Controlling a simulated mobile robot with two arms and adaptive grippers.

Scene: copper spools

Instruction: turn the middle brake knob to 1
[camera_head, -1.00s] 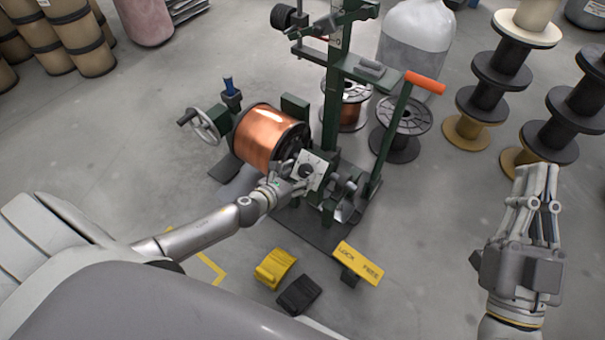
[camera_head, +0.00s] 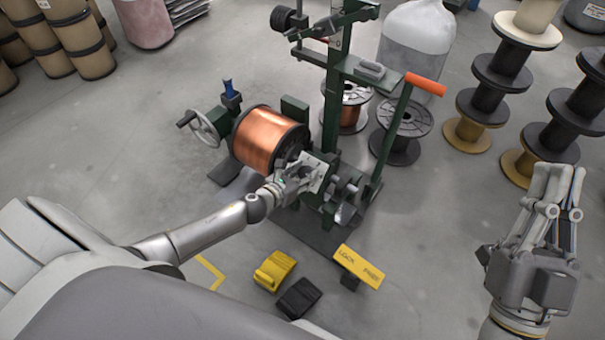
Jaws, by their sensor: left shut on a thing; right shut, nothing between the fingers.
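The brake knob (camera_head: 305,171) is a small dark knob on a pale square dial plate (camera_head: 321,178), on the green machine beside the copper spool (camera_head: 268,139). My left gripper (camera_head: 299,173) is at the plate, shut on the knob, and covers most of it. The marks on the plate are too small and too covered to read. My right gripper (camera_head: 558,180) is shut and empty, over bare floor at the right, far from the machine.
A green post stand (camera_head: 331,105) with an orange-ended lever (camera_head: 425,84) rises behind the dial. A handwheel (camera_head: 205,126) is left of the spool. A yellow LOCK/FREE pedal (camera_head: 358,266) and yellow and black blocks (camera_head: 274,269) lie in front. Stacked reels (camera_head: 500,70) stand at right.

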